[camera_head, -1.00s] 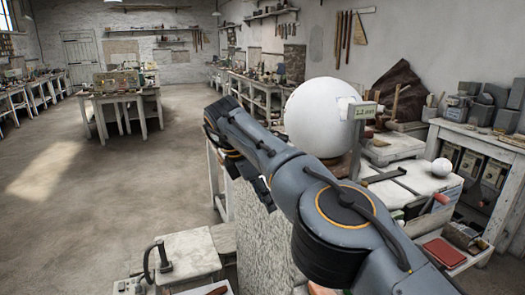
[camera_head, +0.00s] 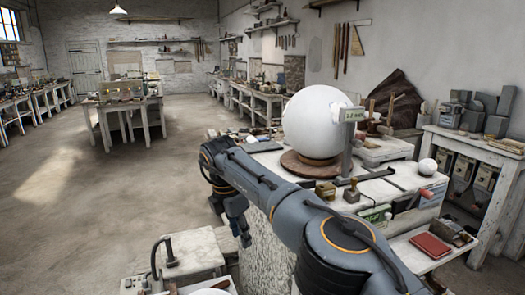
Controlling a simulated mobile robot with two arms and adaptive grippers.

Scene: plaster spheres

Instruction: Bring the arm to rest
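My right arm comes in from the lower right and reaches across in front of the workbench. Its gripper (camera_head: 242,232) hangs below the wrist, left of the bench front, clear of the things on the bench. The gripper is small and dark, seen from the side, and I cannot tell whether its fingers are open or shut. A large white plaster sphere (camera_head: 315,122) rests on a round brown wooden base (camera_head: 309,165) on the bench, behind my arm. My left gripper is not in view.
A small white ball (camera_head: 427,167) lies farther right. A red book-like block (camera_head: 430,246) lies on a lower shelf at right. A pale stand (camera_head: 190,253) is at lower left. Open floor (camera_head: 110,200) lies left.

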